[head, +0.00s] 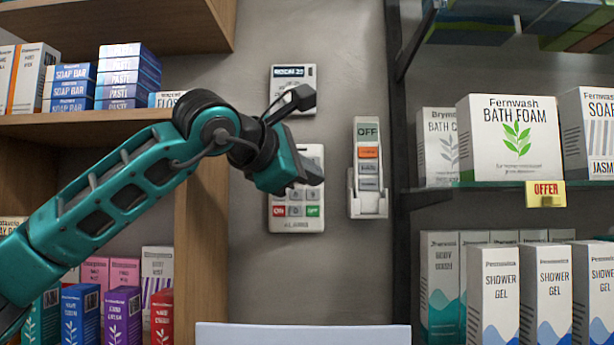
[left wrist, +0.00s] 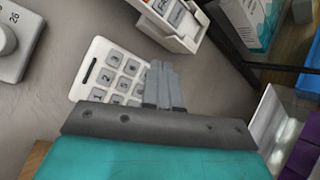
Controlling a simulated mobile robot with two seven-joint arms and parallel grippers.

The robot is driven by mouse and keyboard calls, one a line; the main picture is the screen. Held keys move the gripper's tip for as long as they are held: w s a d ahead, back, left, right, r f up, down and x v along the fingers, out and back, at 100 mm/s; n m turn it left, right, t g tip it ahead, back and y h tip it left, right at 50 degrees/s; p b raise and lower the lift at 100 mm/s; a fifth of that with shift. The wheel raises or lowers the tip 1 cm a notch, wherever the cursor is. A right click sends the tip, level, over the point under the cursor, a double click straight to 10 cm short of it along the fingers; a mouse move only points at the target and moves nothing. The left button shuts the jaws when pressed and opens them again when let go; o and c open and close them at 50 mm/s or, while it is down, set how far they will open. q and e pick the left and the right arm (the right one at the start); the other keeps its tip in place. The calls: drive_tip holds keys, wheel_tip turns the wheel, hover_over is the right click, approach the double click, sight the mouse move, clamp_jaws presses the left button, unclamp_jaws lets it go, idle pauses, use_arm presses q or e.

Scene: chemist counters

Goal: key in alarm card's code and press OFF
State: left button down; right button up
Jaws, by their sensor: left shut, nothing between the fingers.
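The white alarm keypad (head: 308,226) is fixed to the grey wall, with grey keys and a red and a green key at its bottom. My left gripper (head: 316,174) is shut and empty in front of it, hiding its middle keys. In the left wrist view the closed fingers (left wrist: 162,80) overlap the right side of the keypad (left wrist: 96,62); I cannot tell whether they touch it. My right gripper is out of view.
A white wall unit with a dark display (head: 288,71) sits above the keypad, partly behind my wrist. Wooden shelves with boxes (head: 69,75) stand left, and glass shelves with a bath foam box (head: 513,140) right. A pale panel edge (head: 303,335) is below.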

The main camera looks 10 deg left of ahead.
use_arm(q)
drive_tip(key=s+a+r+n+g+y+p, duration=0.2)
drive_tip(key=s+a+n+y, duration=0.3)
drive_tip(key=n, duration=0.5)
drive_tip(key=r+g+y, duration=0.1)
drive_tip(key=y, duration=0.1)
drive_tip(key=shift+s+r+n+g+y+p, duration=0.2)
drive_tip(key=shift+n+g+y+p, duration=0.1)
drive_tip(key=shift+n+p, duration=0.1)
drive_tip(key=shift+w, duration=0.1)
drive_tip(key=w+a+p, duration=0.1)
drive_tip(key=w+p, duration=0.2)
drive_tip(key=w, duration=0.5)
drive_tip(key=shift+w+a+p, duration=0.25)
drive_tip(key=shift+a+p, duration=0.1)
drive_tip(key=shift+w, duration=0.1)
idle(1.0)
drive_tip(key=shift+w, duration=0.35)
